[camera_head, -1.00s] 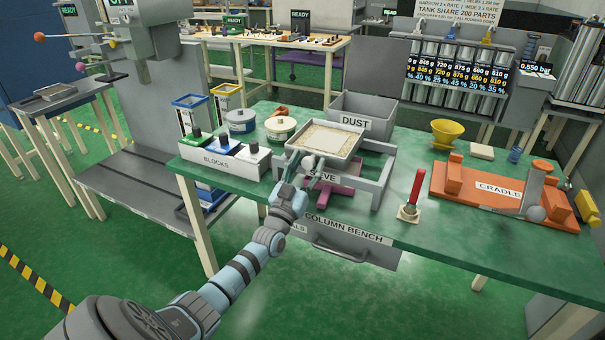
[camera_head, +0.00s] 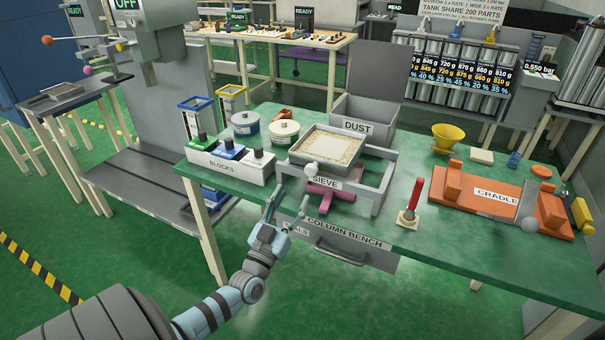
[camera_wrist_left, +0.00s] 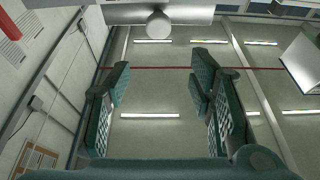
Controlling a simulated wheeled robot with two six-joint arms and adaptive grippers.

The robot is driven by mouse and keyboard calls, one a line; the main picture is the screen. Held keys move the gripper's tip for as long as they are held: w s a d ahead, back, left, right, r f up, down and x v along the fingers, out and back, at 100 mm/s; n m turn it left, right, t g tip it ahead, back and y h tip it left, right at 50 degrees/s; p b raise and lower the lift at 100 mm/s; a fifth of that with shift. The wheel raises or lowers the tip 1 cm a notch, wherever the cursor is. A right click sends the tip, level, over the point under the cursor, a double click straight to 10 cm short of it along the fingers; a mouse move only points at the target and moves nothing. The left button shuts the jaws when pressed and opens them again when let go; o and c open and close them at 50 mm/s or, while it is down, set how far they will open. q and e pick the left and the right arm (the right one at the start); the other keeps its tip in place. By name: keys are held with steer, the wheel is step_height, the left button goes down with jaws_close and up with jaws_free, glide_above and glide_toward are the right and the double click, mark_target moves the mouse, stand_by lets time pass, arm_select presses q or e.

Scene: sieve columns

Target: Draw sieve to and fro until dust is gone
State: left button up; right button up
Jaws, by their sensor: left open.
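The sieve (camera_head: 327,146) is a square grey tray with a pale, speckled layer inside. It sits in a grey frame (camera_head: 379,188) labelled SIEVE on the green bench. A round whitish knob (camera_head: 311,169) is on its near side. My left gripper (camera_head: 287,204) is open and empty, in front of the bench edge, below and left of the knob and apart from it. The left wrist view shows its two fingers (camera_wrist_left: 165,100) spread with nothing between them, and a round pale knob (camera_wrist_left: 159,26) on a grey bar beyond. My right gripper is not in view.
The grey DUST bin (camera_head: 366,112) stands behind the sieve. A magenta part (camera_head: 330,196) lies beneath the sieve.

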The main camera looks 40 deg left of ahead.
arm_select(q)
step_height(320, 180, up, 6)
steer(key=s+g+p, duration=0.2)
steer(key=p, duration=0.6)
arm_select(e)
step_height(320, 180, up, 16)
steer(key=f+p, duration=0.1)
steer(key=p, duration=0.3)
arm_select(q)
steer(key=g+h+b, duration=0.1)
steer(key=g+b, duration=0.1)
glide_toward(310, 171)
steer(key=b+x, duration=0.2)
steer(key=x, duration=0.1)
steer(key=b+x, duration=0.2)
steer(key=x, duration=0.1)
steer(key=b+x, duration=0.1)
steer(key=x, duration=0.3)
steer(key=shift+f+b, duration=0.35)
steer(key=shift+b, duration=0.05)
steer(key=shift+w+a+r, duration=0.1)
steer(key=shift+w+a, duration=0.05)
steer(key=shift+w, duration=0.15)
steer(key=shift+w+r, duration=0.15)
steer(key=shift+r, duration=0.05)
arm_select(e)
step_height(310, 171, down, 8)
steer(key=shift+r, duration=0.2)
arm_select(q)
steer(key=shift+c, duration=0.6)
